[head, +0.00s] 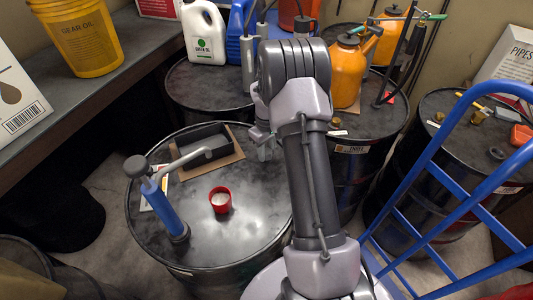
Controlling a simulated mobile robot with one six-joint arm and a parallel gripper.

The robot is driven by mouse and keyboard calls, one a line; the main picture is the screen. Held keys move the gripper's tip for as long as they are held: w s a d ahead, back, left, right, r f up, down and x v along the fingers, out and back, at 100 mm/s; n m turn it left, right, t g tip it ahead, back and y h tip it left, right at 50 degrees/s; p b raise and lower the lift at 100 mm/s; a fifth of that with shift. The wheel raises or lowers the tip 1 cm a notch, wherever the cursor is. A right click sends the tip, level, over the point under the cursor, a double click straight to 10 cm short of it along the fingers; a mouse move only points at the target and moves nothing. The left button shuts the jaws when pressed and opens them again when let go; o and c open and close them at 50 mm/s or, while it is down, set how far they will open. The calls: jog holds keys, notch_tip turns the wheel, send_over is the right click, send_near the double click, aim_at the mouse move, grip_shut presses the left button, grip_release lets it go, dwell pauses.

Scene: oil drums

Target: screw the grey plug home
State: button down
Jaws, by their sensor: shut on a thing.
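My gripper (263,143) points down over the far right part of the near black drum's lid (255,190), just left of my arm. It is small in view and partly covered by my own arm. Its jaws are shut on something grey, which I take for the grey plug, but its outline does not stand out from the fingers. I cannot tell whether the plug touches the lid or sits in a hole, and no bung hole shows there.
On the near lid stand a blue hand pump (165,208) with a grey spout, a red cup (220,200) and a black tray (205,148) on cardboard. Other drums stand behind and right. A blue hand truck (440,175) fills the right side. The lid's front is clear.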

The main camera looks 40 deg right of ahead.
aim_at(267, 151)
jog(key=c, duration=0.9)
grip_release()
jog(key=shift+c, duration=0.2)
notch_tip(267, 151, up, 18)
jog(key=f+p, duration=0.1)
jog(key=p, duration=0.3)
jog(key=s+a+r+m+t+b, duration=0.1)
jog(key=s+a+r+b, duration=0.1)
jog(key=a+r, duration=0.25)
jog(key=s+a+r+t+b, duration=0.1)
jog(key=s+a+r+b, duration=0.15)
jog(key=a, duration=0.35)
jog(key=s+a+f+m+t+y+b, duration=0.1)
jog(key=s+a+b, duration=0.5)
jog(key=s+a, duration=1.1)
jog(key=s+m+t+y, duration=0.1)
jog(key=s+m+t, duration=0.1)
jog(key=m, duration=0.1)
jog(key=shift+s+a+f+t+b, duration=0.15)
jog(key=shift+s+f+t+b, duration=0.15)
jog(key=shift+t, duration=0.1)
